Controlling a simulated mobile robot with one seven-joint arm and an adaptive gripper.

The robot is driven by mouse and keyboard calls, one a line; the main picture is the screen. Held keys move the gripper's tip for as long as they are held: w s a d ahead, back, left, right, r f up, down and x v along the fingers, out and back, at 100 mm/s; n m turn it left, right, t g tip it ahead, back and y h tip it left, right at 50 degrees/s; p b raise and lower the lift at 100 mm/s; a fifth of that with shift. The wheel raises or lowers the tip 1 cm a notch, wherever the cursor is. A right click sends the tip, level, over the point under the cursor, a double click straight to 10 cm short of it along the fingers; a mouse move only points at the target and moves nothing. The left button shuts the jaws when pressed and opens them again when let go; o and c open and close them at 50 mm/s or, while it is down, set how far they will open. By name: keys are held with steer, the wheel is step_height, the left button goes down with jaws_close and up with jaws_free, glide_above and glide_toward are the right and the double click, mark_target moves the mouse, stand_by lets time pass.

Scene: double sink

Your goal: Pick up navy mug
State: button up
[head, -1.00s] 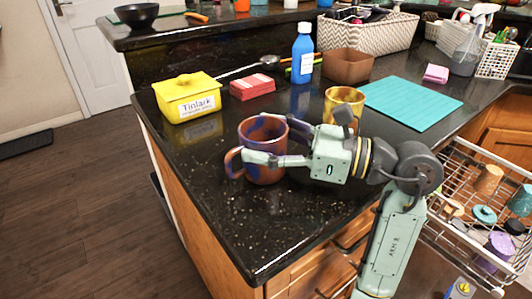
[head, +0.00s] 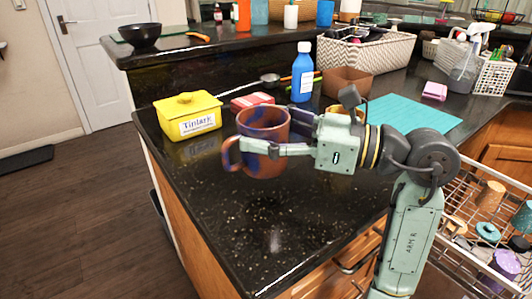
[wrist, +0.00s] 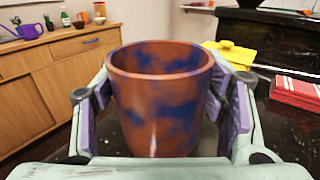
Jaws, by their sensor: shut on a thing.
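The mug (head: 262,130) is mottled navy and rusty orange, with a loop handle on its left side in the head view. It is upright and held above the black counter, with its reflection showing below it. My gripper (head: 285,137) is shut on the mug, one finger on each side of its body. In the wrist view the mug (wrist: 160,105) fills the middle between the two finger pads, and its handle is hidden there.
A yellow lidded box (head: 188,117) and a red stack (head: 252,102) stand behind the mug. A blue bottle (head: 302,75), a brown box (head: 345,82) and a partly hidden yellow mug (head: 340,109) are farther right. A dish rack (head: 470,215) is at right. The front counter is clear.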

step_height(320, 180, up, 23)
steer(key=shift+f+b, duration=0.15)
steer(key=shift+b, duration=0.2)
stand_by(0.3)
steer(key=n+p, duration=0.1)
steer(key=n, duration=0.8)
steer(key=n, duration=0.9)
steer(key=shift+p, duration=0.3)
